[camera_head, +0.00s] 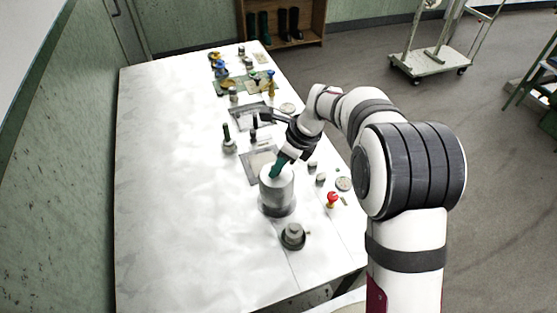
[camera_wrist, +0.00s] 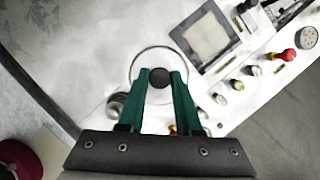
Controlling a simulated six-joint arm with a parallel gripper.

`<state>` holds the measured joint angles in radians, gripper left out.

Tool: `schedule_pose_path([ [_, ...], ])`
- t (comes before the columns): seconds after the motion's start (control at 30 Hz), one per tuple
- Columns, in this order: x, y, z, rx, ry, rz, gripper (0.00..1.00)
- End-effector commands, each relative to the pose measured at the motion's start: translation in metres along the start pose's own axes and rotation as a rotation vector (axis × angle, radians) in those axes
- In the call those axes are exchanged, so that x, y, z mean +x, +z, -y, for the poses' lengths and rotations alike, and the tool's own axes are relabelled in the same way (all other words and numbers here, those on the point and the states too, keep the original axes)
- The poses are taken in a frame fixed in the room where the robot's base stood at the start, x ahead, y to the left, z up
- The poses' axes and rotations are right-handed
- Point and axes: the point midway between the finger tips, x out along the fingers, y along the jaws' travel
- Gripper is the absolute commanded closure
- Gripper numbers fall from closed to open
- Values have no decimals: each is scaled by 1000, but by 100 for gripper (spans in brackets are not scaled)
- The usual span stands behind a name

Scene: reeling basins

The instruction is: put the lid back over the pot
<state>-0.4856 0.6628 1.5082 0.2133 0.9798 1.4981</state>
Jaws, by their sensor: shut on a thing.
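The metal pot (camera_head: 277,199) stands on the white table in the head view, a pale grey cylinder. My gripper (camera_head: 277,168) points down over its top with green fingers. In the wrist view my gripper (camera_wrist: 160,84) is shut on the dark round knob of the lid (camera_wrist: 142,68). The lid is a pale disc with a thin rim, seen from above. It is over the pot's mouth; I cannot tell whether it rests on the rim or hangs just above. The lid hides the inside of the pot.
A small round metal item (camera_head: 293,236) stands in front of the pot. A red-topped item (camera_head: 332,199) and small jars (camera_head: 320,179) stand to the right. Grey trays (camera_head: 250,117) and bottles lie behind. The table's left side (camera_head: 165,190) is clear.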

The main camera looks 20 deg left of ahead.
Motion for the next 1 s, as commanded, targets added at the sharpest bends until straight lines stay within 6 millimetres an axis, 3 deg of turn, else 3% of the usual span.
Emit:
schedule_pose_path([
  [0.43, 1, 0, 0, 0, -1, 0, 100],
  [1.0, 17, -7, 0, 1, 0, 0, 100],
])
